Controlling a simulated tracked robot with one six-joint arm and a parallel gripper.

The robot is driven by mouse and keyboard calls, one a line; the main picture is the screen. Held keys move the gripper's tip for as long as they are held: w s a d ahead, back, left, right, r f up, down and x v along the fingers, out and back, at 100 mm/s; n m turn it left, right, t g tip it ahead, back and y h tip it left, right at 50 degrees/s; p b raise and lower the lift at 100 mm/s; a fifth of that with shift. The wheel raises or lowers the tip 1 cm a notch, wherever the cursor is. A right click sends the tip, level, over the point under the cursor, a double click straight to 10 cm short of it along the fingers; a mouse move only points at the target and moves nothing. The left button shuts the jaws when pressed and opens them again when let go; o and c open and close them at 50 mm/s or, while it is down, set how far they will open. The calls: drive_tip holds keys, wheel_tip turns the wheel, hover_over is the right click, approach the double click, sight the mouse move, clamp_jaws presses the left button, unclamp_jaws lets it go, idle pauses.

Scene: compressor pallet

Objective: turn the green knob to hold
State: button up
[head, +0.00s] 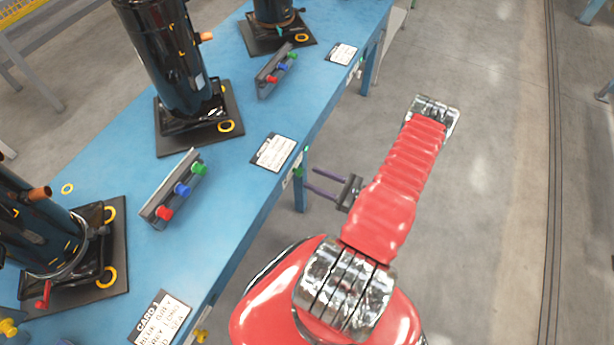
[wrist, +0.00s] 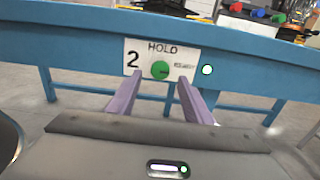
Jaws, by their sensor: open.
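The green knob (wrist: 160,70) sits on a white plate (wrist: 135,47) on the blue table's front edge. The plate reads "2", "HOLD" above the knob and what looks like "READY" at its right. A dark mark on the knob seems to point right, toward the smaller word. My gripper (wrist: 160,80) is open, its two purple fingers at either side below the knob, apparently short of it. In the head view my gripper (head: 308,179) points at the table edge, where the small green knob (head: 298,172) shows.
The blue table (head: 235,165) carries dark cylinders (head: 165,55) and bars with red, blue and green buttons (head: 182,189). A table leg (head: 299,195) stands below the edge. The floor at right is clear.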

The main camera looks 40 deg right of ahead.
sight(298, 172)
drive_tip(key=shift+x, duration=1.8)
drive_tip(key=shift+c, duration=0.5)
drive_tip(key=c, duration=0.9)
